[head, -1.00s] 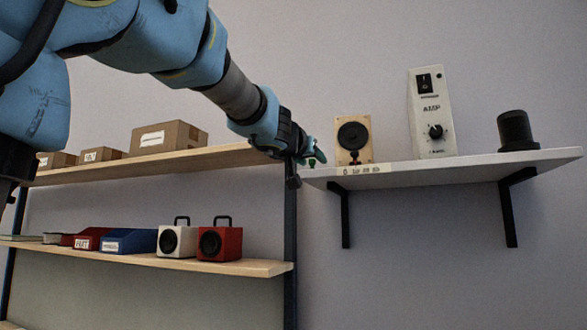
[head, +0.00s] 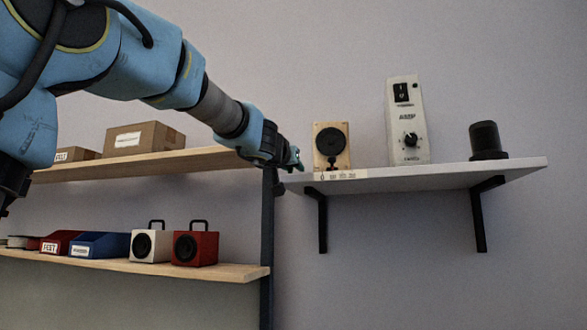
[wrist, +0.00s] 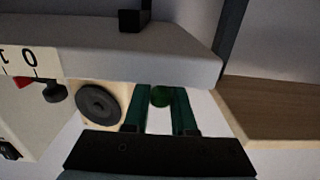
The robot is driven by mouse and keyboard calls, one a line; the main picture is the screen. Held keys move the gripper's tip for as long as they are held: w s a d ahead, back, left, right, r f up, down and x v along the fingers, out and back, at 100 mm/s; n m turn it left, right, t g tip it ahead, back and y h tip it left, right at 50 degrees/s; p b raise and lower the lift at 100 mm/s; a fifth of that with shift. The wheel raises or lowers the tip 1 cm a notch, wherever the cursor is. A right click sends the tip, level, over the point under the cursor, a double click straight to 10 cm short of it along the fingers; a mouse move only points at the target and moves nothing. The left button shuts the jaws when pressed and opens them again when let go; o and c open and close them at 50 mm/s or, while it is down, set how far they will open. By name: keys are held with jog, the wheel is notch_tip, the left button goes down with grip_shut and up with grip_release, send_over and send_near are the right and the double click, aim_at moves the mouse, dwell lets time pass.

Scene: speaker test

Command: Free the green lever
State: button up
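The green lever shows in the wrist view as a round green knob (wrist: 160,96), between the two dark green fingers of my gripper (wrist: 160,90). The fingers stand apart by about the knob's width; whether they press on it is unclear. The rest of the lever is hidden. In the head view my gripper (head: 297,158) is at the left end of the white wall shelf (head: 440,174), left of a wooden speaker (head: 319,142). The lever cannot be made out there. The speaker also shows in the wrist view (wrist: 81,101).
A white amp box (head: 417,125) and a black cylinder (head: 486,139) stand further right on the shelf. Left, a wooden rack (head: 215,158) holds cardboard boxes (head: 145,137), bins, a white speaker (head: 143,246) and a red speaker (head: 193,246).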

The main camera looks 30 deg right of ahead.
grip_shut()
